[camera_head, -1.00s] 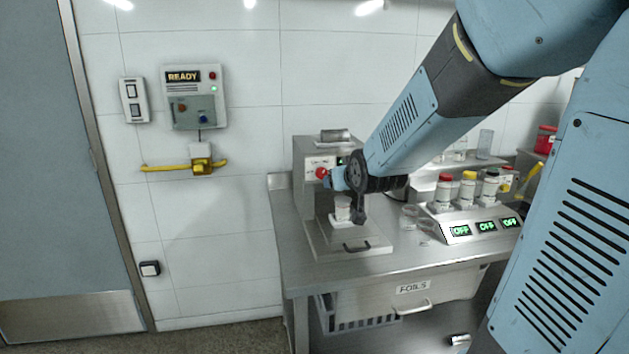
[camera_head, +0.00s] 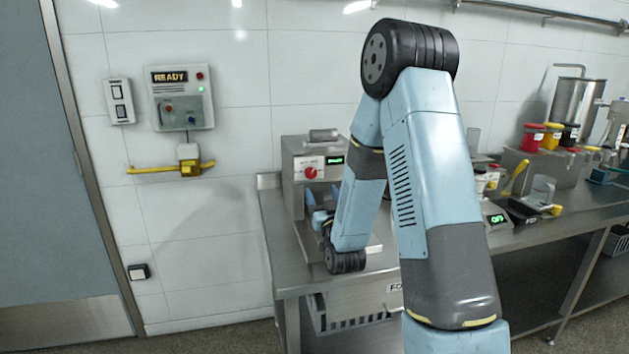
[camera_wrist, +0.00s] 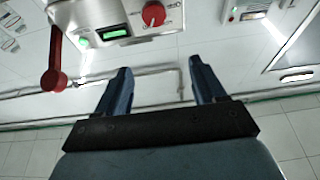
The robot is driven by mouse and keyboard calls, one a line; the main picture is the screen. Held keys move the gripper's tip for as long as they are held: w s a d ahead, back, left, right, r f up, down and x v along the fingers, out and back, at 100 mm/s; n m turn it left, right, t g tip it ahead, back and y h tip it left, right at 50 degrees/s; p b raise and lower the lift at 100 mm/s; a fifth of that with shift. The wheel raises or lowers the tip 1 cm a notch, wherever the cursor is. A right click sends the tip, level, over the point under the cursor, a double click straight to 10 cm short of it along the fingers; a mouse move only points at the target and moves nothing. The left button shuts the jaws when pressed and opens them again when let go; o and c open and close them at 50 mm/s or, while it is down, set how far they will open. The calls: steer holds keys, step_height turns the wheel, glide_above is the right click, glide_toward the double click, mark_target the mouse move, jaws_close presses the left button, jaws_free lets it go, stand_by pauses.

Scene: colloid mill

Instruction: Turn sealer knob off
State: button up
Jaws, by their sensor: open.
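The sealer (camera_head: 322,141) is a grey metal machine on the left end of the steel bench. Its red knob (camera_head: 311,173) is on the front panel, left of a lit green display (camera_head: 335,160). The knob also shows at the top of the wrist view (camera_wrist: 153,14), with a pale mark across it. My gripper (camera_head: 322,196) is below the knob and in front of the sealer, fingers pointing up. In the wrist view my gripper (camera_wrist: 160,68) is open and empty, its two blue fingers apart from the knob. My arm hides part of the sealer's right side and tray.
A red-handled lever (camera_wrist: 54,65) hangs beside the panel in the wrist view. A wall control box (camera_head: 181,97) and yellow pipe (camera_head: 150,169) are left of the bench.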

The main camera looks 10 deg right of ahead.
mark_target(311, 175)
steer(key=w, duration=1.2)
steer(key=shift+d+f, duration=0.1)
steer(key=shift+f, duration=0.1)
steer(key=shift+w+r, duration=0.3)
steer(key=shift+w, duration=0.1)
steer(key=shift+c, duration=0.3)
